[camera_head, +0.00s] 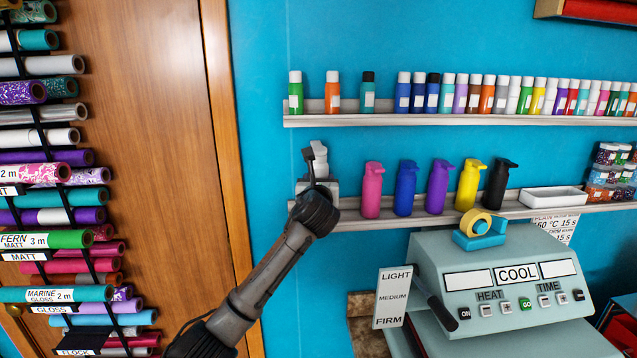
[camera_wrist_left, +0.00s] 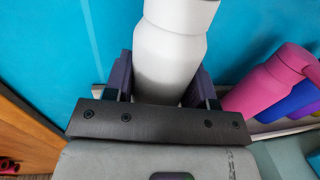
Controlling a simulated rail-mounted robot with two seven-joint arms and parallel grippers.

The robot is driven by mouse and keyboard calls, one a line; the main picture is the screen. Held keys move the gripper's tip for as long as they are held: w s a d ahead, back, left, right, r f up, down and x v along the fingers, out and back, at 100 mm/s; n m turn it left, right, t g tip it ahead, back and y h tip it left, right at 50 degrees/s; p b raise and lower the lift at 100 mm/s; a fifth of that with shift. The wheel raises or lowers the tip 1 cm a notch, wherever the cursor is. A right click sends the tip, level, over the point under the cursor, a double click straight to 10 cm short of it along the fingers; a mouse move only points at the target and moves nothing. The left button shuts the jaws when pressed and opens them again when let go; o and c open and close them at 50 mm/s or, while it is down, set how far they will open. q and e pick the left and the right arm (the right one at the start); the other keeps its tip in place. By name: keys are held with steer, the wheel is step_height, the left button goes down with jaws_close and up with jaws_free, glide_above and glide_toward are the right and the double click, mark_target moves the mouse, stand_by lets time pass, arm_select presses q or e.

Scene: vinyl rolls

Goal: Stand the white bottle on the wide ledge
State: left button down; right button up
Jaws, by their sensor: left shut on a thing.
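The white bottle (camera_head: 320,162) is upright at the left end of the wide ledge (camera_head: 345,225), the lower of two wall shelves. My left gripper (camera_head: 318,187) is shut on it, with one finger on each side. In the left wrist view the white bottle (camera_wrist_left: 168,60) stands between the dark fingers of the left gripper (camera_wrist_left: 162,85). The gripper hides the bottle's base, so I cannot tell whether it touches the ledge. My right gripper is not in view.
A pink bottle (camera_head: 372,192) stands just right of my gripper, then blue (camera_head: 405,190), purple, yellow and black ones. A white tray (camera_head: 553,199) sits farther right. The upper shelf (camera_head: 450,120) holds small bottles. A heat press (camera_head: 505,285) is below. Vinyl rolls (camera_head: 45,215) hang left.

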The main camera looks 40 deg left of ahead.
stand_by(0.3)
arm_select(q)
steer(key=shift+f+b, duration=0.45)
steer(key=shift+b, duration=0.1)
steer(key=shift+f+t, duration=0.2)
steer(key=shift+t, duration=0.1)
steer(key=shift+f, duration=0.45)
steer(key=shift+f, duration=0.1)
stand_by(0.5)
steer(key=shift+f+p, duration=0.3)
steer(key=shift+f, duration=0.25)
steer(key=shift+f, duration=0.15)
stand_by(0.4)
